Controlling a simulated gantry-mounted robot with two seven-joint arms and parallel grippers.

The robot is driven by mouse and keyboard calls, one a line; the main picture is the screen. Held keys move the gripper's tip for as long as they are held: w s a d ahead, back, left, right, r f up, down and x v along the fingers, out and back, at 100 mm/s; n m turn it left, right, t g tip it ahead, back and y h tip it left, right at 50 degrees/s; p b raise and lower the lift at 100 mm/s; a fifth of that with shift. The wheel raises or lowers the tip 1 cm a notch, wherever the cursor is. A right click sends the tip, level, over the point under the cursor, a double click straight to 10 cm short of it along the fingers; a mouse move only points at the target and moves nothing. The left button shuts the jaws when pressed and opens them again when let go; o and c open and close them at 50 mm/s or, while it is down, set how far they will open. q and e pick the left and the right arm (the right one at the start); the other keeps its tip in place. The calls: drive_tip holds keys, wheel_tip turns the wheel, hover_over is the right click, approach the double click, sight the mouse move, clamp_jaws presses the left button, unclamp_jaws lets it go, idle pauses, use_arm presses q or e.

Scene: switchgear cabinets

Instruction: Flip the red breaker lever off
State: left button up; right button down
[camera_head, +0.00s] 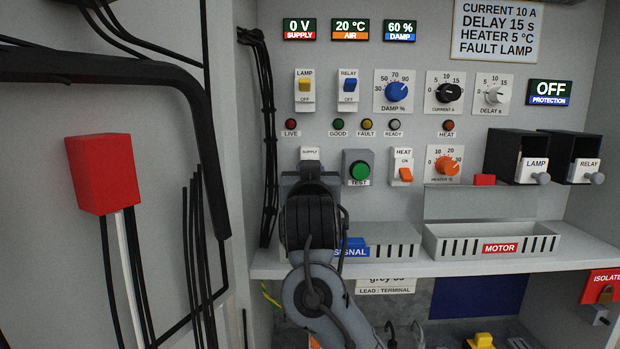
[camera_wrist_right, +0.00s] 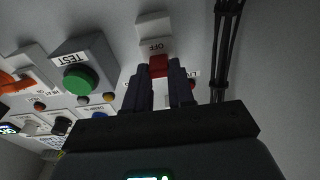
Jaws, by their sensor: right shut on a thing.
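The red lever (camera_wrist_right: 158,66) of the SUPPLY breaker shows between the fingertips of my right gripper (camera_wrist_right: 160,76) in the right wrist view, which sees the panel upside down. The gripper is shut on the lever. The breaker's white plate (camera_wrist_right: 154,27) carries the word OFF, which is uncovered beside the lever. In the head view, my right gripper (camera_head: 310,180) and wrist cover the breaker; only its SUPPLY label (camera_head: 310,153) shows above them. My left gripper is not in view.
The green TEST button (camera_head: 359,171) is close to the right of my gripper, with the orange HEAT switch (camera_head: 405,174) beyond. Black cables (camera_head: 266,140) run down on the left. A shelf with the SIGNAL tray (camera_head: 400,245) lies below. The supply display (camera_head: 299,28) reads 0 V.

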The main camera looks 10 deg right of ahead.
drive_tip(key=c, duration=1)
unclamp_jaws()
drive_tip(key=shift+o, duration=0.2)
drive_tip(key=s+f+b, duration=0.1)
drive_tip(key=s+b, duration=0.4)
drive_tip(key=s, duration=0.5)
drive_tip(key=shift+s+a, duration=0.4)
drive_tip(key=shift+a, duration=0.05)
